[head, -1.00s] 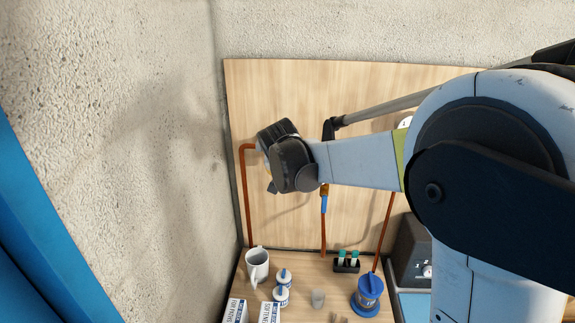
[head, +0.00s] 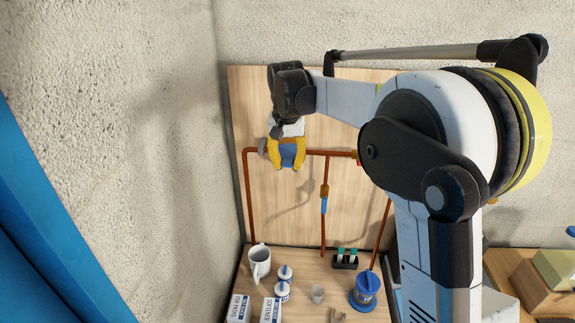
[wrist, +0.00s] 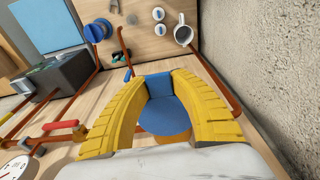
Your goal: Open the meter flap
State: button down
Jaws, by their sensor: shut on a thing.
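My gripper (head: 287,164) is in front of the pipe board, at the upper left pipe. It also shows in the wrist view (wrist: 160,80), with its two yellow fingers on either side of a blue part. This blue part is the meter flap (wrist: 164,115), with a round face and a squarer piece at the fingertips. In the head view, blue (head: 287,150) shows between the fingers. The gripper is shut on the flap. Most of the meter body is hidden behind the gripper, and how far the flap is raised I cannot tell.
Copper pipes (head: 249,200) run over the wooden board (head: 285,215). A rough wall (wrist: 272,60) is close on the right in the wrist view. A gauge (wrist: 15,168) is lower left.

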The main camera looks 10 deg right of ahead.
jog(key=shift+r, duration=0.15)
jog(key=c, duration=1.1)
grip_release()
notch_tip(320, 180, up, 12)
jog(key=s, duration=0.1)
jog(key=shift+s+a, duration=0.3)
jog(key=shift+s, duration=0.05)
